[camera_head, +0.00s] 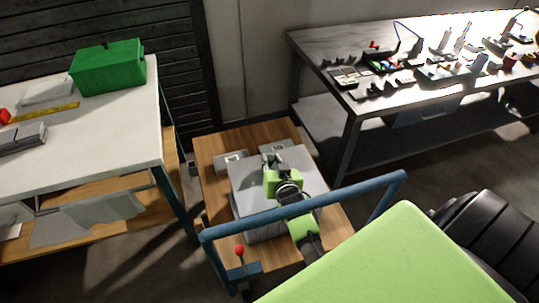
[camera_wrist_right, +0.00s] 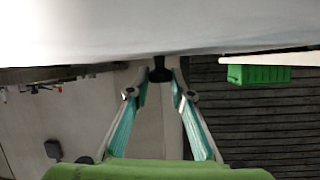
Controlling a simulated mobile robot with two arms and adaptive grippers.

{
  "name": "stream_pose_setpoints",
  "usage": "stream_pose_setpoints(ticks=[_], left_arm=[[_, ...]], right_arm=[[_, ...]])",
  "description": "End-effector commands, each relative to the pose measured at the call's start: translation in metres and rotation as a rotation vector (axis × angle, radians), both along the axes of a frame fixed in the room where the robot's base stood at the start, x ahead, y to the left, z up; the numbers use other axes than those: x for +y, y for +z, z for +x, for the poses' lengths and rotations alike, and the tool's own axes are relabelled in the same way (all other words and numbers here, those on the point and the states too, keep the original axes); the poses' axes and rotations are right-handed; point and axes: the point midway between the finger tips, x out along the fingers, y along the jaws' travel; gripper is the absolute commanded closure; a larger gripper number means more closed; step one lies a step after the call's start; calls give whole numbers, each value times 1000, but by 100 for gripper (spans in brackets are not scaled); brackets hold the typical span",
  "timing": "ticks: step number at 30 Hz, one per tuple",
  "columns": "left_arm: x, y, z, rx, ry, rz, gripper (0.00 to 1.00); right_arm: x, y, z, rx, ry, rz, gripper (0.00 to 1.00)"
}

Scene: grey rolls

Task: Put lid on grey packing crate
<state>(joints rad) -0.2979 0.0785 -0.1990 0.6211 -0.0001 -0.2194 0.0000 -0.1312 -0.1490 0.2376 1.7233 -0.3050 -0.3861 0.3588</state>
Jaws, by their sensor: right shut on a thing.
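The lid (camera_head: 300,160) is a flat grey panel over the wooden-topped cart; its broad grey surface fills the top of the right wrist view (camera_wrist_right: 120,30). A black knob (camera_wrist_right: 160,72) on it shows between my right fingers. My right gripper (camera_head: 273,160) is over the lid's far part, shut on that knob; its fingers also show in the wrist view (camera_wrist_right: 161,93). The grey packing crate (camera_head: 265,234) shows only as a darker side below the lid's near edge. I cannot tell whether the lid rests on it or hangs just above. My left gripper is not in view.
The cart (camera_head: 213,145) has a blue handle rail (camera_head: 350,188) on its near side, and small pale items (camera_head: 232,158) at its far edge. A white table (camera_head: 110,135) with a green box (camera_head: 108,68) stands left. A cluttered workbench (camera_head: 320,50) stands right.

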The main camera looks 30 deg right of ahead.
Motion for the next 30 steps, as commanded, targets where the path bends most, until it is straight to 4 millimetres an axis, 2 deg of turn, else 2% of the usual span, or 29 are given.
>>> stream_pose_setpoints(ticks=[5, 10, 18, 30], left_arm=[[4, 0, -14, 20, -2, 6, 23], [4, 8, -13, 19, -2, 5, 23], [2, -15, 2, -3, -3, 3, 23], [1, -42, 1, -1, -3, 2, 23]], right_arm=[[0, 1, 0, -1, 1, 0, 100], [0, 4, -1, -3, 10, -5, 100], [0, -27, -1, -3, 10, -6, 100], [0, -66, 0, -4, 9, -5, 100]])
